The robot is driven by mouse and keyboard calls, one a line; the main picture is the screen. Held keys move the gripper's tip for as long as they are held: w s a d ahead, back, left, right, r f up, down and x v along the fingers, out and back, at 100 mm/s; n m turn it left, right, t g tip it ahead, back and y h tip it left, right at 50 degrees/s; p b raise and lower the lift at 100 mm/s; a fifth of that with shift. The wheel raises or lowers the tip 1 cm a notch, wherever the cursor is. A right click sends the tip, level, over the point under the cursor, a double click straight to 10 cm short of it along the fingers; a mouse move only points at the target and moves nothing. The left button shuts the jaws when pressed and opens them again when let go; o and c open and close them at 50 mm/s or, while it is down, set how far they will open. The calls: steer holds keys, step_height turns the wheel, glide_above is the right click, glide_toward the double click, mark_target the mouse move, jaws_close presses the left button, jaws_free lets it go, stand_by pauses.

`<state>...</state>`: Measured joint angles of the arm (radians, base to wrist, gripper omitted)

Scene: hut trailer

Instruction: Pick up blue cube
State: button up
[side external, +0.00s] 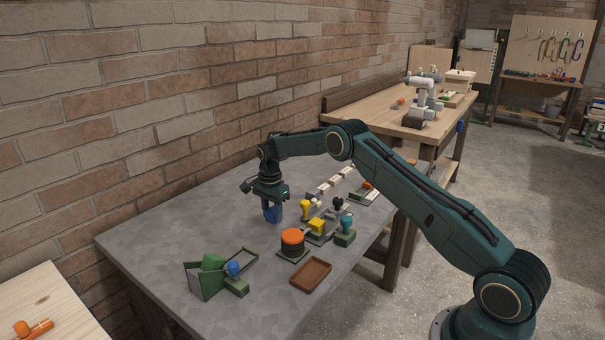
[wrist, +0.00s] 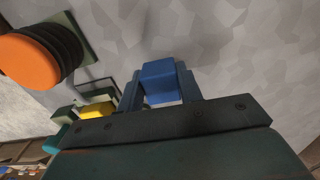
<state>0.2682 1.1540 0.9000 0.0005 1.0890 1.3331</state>
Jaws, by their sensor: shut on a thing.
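The blue cube (wrist: 160,82) sits between the two fingers of my gripper (wrist: 160,92) in the wrist view. My gripper is shut on it, with a finger against each side. In the side external view my gripper (side external: 272,213) points down over the grey table (side external: 170,222), and the blue cube is hard to tell apart from the fingers there. I cannot tell whether the cube touches the table.
An orange-topped round piece (side external: 292,237), a yellow block (side external: 317,226), a teal knob (side external: 346,222) and a brown tray (side external: 310,274) stand to the right. A green holder (side external: 206,277) stands at the front. The table's left part is clear. A brick wall (side external: 150,110) runs behind.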

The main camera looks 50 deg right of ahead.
mark_target(272, 211)
step_height(272, 211, up, 18)
steer(key=shift+f, duration=0.2)
stand_by(0.8)
steer(key=s+d, duration=1)
steer(key=s, duration=0.3)
steer(key=shift+r, duration=0.4)
step_height(272, 211, down, 20)
stand_by(0.8)
steer(key=shift+f, duration=0.4)
